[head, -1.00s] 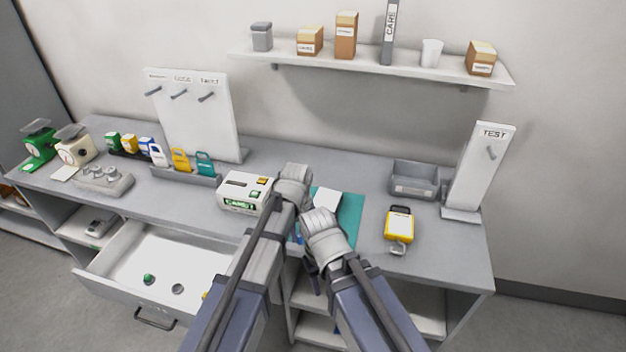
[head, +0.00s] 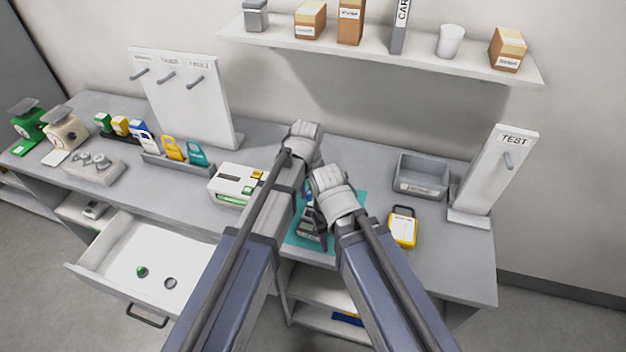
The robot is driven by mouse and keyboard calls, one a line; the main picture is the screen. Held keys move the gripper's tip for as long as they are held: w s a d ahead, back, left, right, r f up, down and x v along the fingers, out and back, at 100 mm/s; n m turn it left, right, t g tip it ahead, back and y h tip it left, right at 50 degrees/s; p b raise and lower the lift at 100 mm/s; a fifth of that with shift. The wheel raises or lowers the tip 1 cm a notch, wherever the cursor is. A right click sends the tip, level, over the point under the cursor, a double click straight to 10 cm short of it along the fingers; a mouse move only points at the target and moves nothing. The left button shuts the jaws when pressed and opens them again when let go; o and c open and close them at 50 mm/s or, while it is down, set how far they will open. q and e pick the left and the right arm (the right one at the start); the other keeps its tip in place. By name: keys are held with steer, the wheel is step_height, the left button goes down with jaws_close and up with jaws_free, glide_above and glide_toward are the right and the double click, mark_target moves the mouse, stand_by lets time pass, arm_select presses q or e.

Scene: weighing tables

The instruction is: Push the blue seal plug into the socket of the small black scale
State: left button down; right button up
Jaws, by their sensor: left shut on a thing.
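A teal mat (head: 297,241) lies at the table's front edge. A small dark scale (head: 309,228) with pale markings stands on it, partly covered by my arms; its socket cannot be made out. My left gripper (head: 309,206) points down over the mat between my two forearms and is shut. A small blue piece (head: 309,196) shows at its jaws, which looks like the seal plug; most of it is hidden. My right wrist reaches over the mat's right part. The right jaws are too hidden to read.
A white printer-like box (head: 232,184) stands left of the mat. A yellow padlock-shaped tag (head: 403,229) lies to the right, before a grey bin (head: 422,178) and the TEST board (head: 492,177). An open drawer (head: 120,262) juts out at the front left.

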arm_select(q)
steer(key=shift+s, duration=0.25)
steer(key=shift+w+f+b, duration=0.15)
steer(key=shift+f+b, duration=0.6)
steer(key=shift+b, duration=0.1)
step_height(320, 180, down, 4)
steer(key=b, duration=0.4)
steer(key=shift+f, duration=0.1)
steer(key=shift+f+b, duration=0.2)
steer(key=shift+b, duration=0.1)
stand_by(0.3)
steer(key=shift+f+b, duration=0.7)
steer(key=shift+b, duration=0.05)
steer(key=shift+f, duration=0.1)
steer(key=c, duration=0.6)
jaws_free()
steer(key=shift+o, duration=0.2)
